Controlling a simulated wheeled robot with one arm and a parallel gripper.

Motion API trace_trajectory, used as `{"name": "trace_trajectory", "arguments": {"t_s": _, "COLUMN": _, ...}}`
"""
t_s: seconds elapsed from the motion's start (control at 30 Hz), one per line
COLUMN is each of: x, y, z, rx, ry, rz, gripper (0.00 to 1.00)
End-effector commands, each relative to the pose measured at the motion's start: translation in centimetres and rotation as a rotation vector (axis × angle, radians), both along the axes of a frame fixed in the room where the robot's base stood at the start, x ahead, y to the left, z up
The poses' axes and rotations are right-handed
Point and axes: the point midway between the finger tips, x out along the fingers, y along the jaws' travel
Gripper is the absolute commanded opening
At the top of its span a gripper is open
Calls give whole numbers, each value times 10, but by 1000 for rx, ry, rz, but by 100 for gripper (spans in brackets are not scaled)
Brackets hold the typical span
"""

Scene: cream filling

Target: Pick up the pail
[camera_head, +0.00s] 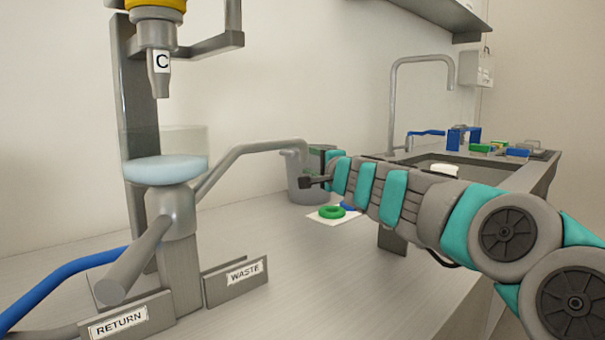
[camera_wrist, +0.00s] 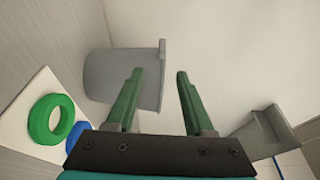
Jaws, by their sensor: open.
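The pail (camera_head: 305,190) is a grey bucket standing on the counter against the back wall, partly hidden behind my gripper in the head view. In the wrist view the pail (camera_wrist: 105,75) lies sideways in the picture, its rim toward the right. My gripper (camera_wrist: 160,73) is open and empty, with two green fingers. I cannot tell whether the first finger touches the pail. My gripper (camera_head: 322,153) is beside the upper part of the pail in the head view.
A white card (camera_head: 323,218) with a green ring (camera_head: 332,212) and a blue ring (camera_wrist: 75,134) lies near the pail. A machine with a bent pipe (camera_head: 250,148) stands left. WASTE (camera_head: 236,280) and RETURN (camera_head: 125,315) signs stand in front. A sink with a faucet (camera_head: 393,100) is right.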

Motion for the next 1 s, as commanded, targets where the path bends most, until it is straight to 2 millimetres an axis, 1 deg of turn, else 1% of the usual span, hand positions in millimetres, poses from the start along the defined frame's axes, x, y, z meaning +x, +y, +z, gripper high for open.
{"name": "trace_trajectory", "arguments": {"t_s": 0.2, "x": 17, "y": 8, "z": 0, "rx": -1, "ry": 2, "rz": -2, "gripper": 52}}
{"name": "trace_trajectory", "arguments": {"t_s": 0.43, "x": 29, "y": 17, "z": 2, "rx": -2, "ry": 1, "rz": -1, "gripper": 52}}
{"name": "trace_trajectory", "arguments": {"t_s": 0.6, "x": 48, "y": 29, "z": 4, "rx": -3, "ry": 2, "rz": -2, "gripper": 52}}
{"name": "trace_trajectory", "arguments": {"t_s": 0.7, "x": 56, "y": 32, "z": 5, "rx": -1, "ry": 0, "rz": -3, "gripper": 52}}
{"name": "trace_trajectory", "arguments": {"t_s": 0.83, "x": 63, "y": 37, "z": 3, "rx": -1, "ry": 0, "rz": -1, "gripper": 52}}
{"name": "trace_trajectory", "arguments": {"t_s": 1.0, "x": 65, "y": 39, "z": 2, "rx": 0, "ry": 1, "rz": 0, "gripper": 52}}
